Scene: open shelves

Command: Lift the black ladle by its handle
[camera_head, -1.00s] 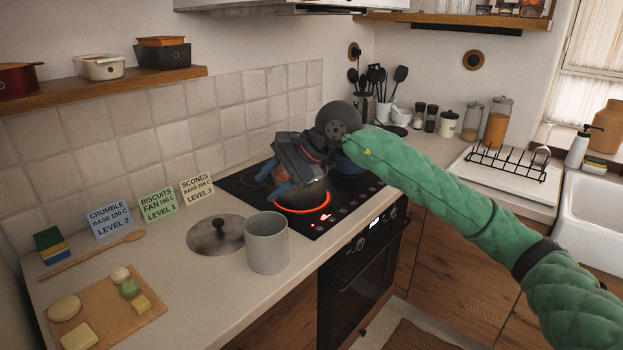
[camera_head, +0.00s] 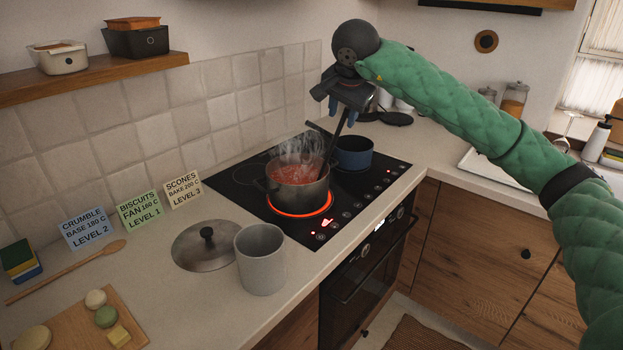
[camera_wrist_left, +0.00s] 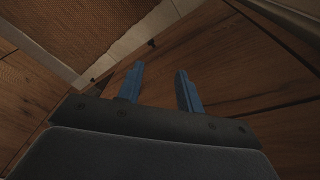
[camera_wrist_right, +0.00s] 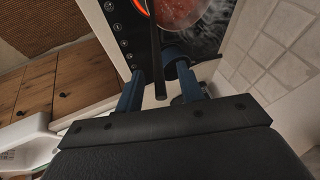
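The black ladle (camera_head: 334,146) stands tilted in the steaming pot (camera_head: 288,192) of red food. Its bowl is hidden in the pot, and its handle rises up and to the right. My right gripper (camera_head: 343,115) is above the pot, at the upper part of the handle. In the right wrist view the ladle handle (camera_wrist_right: 156,60) lies between the parted fingers of my right gripper (camera_wrist_right: 160,92), with gaps showing on both sides. My left gripper (camera_wrist_left: 159,88) is open and empty in its wrist view, with wooden cabinet fronts beyond. It is outside the head view.
The pot sits on a glowing ring of the hob (camera_head: 250,190). A blue saucepan (camera_head: 353,156) stands close behind to the right. The tiled wall is behind.

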